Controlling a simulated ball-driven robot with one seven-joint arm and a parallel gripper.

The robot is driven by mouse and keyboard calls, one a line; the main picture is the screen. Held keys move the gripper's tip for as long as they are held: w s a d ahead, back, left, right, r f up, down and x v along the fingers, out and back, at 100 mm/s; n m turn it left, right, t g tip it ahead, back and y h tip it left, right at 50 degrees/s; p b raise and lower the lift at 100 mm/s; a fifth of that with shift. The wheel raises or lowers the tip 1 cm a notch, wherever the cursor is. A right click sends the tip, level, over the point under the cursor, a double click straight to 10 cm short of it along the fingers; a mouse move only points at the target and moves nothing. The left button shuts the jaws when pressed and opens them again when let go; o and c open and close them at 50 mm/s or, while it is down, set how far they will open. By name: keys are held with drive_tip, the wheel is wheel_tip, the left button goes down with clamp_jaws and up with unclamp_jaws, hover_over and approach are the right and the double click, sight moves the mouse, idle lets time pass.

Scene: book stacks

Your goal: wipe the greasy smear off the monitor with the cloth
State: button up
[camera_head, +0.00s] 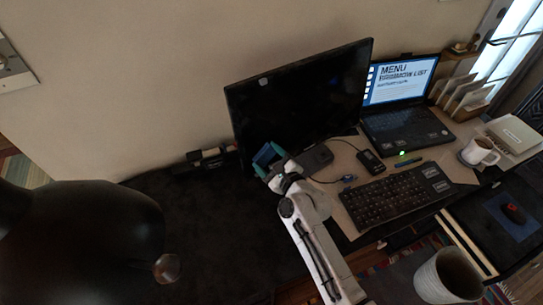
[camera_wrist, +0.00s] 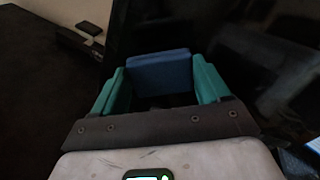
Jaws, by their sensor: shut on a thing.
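The black monitor (camera_head: 305,95) stands on the desk against the wall, its dark screen facing the room. A small pale patch (camera_head: 263,82) shows near its upper left corner; I cannot tell whether it is the smear. In the wrist view the monitor screen (camera_wrist: 225,35) has faint pale streaks on the right. My gripper (camera_head: 267,156) is at the monitor's lower left part. Its teal fingers are shut on a folded blue cloth (camera_wrist: 160,70), held in front of the screen. I cannot tell whether the cloth touches the screen.
Dark items (camera_head: 205,160) lie left of the monitor. The dark surface further left (camera_head: 215,220) is mostly clear.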

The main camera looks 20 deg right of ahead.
drive_tip(key=shift+s, duration=0.1)
drive_tip(key=shift+v, duration=2.9)
drive_tip(key=v, duration=0.3)
drive_tip(key=shift+d, duration=0.1)
